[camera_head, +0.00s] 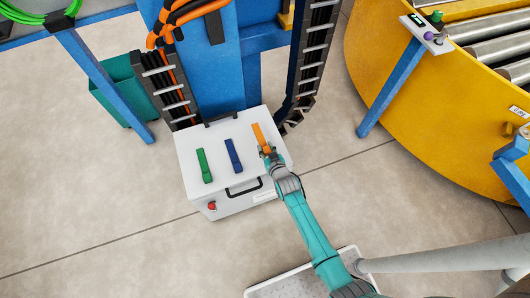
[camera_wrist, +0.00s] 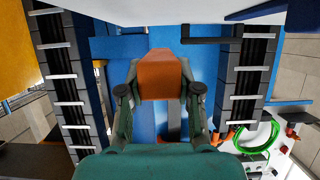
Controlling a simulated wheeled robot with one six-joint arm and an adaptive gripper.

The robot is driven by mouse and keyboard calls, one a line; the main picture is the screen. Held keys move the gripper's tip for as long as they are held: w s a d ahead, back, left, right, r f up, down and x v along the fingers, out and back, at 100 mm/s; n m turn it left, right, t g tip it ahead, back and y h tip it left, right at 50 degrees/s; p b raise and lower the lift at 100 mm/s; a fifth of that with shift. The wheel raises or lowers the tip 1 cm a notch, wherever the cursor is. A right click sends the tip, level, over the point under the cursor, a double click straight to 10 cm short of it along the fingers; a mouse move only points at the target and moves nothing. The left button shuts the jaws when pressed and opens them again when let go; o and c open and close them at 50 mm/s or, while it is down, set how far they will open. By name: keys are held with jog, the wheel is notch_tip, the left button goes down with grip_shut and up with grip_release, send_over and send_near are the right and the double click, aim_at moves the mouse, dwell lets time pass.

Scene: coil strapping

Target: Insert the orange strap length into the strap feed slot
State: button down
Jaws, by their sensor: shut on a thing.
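The orange strap length (camera_head: 260,136) is a short flat piece at the right side of the white box's top in the head view. My gripper (camera_head: 267,151) is at its near end, with its fingers shut on it. In the wrist view, the orange strap length (camera_wrist: 160,74) sits between the two fingertips of my gripper (camera_wrist: 160,90). Whether the strap touches the box top or hangs just above it, I cannot tell. I cannot make out the strap feed slot in either view.
A blue strap (camera_head: 233,156) and a green strap (camera_head: 203,166) lie on the white box (camera_head: 215,138), left of my gripper. Behind it stand a blue column (camera_head: 218,75) and black cable chains (camera_head: 165,88). A yellow roller conveyor (camera_head: 400,80) is at right. Floor in front is mostly clear.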

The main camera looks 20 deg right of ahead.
jog(key=shift+f, duration=2.45)
jog(key=c, duration=0.8)
grip_release()
jog(key=shift+f, duration=0.1)
jog(key=shift+f+v, duration=0.15)
jog(key=shift+v, duration=2.55)
jog(key=shift+f+v, duration=0.15)
jog(key=shift+v, duration=2.55)
jog(key=shift+s, duration=0.15)
